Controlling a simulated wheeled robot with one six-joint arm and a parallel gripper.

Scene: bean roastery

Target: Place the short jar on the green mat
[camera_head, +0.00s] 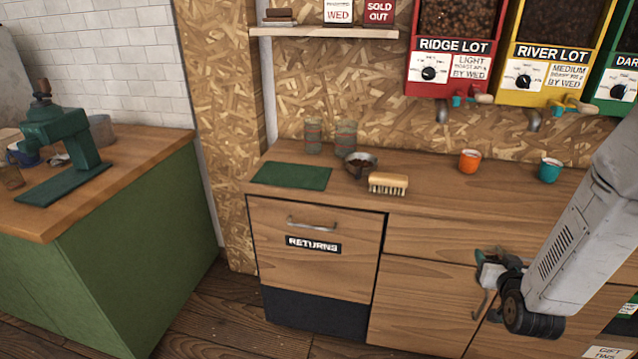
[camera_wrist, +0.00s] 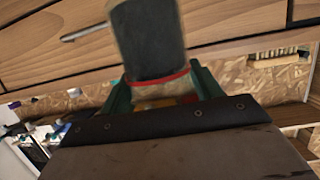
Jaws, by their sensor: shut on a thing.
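The green mat (camera_head: 291,176) lies flat and bare at the left end of the wooden counter. My gripper (camera_head: 491,275) is in front of the counter's lower fronts, below the top and well right of the mat. In the wrist view my gripper (camera_wrist: 162,88) is shut on a jar (camera_wrist: 150,38) with a grey cylindrical body, a red ring and a pale end. Its full height is not clear, and the head view hardly shows it.
A metal scoop (camera_head: 361,160) and a wooden brush (camera_head: 388,184) lie right of the mat. An orange cup (camera_head: 469,161) and a teal cup (camera_head: 549,169) stand further right. Bean dispensers (camera_head: 455,50) hang above. The counter between brush and orange cup is clear.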

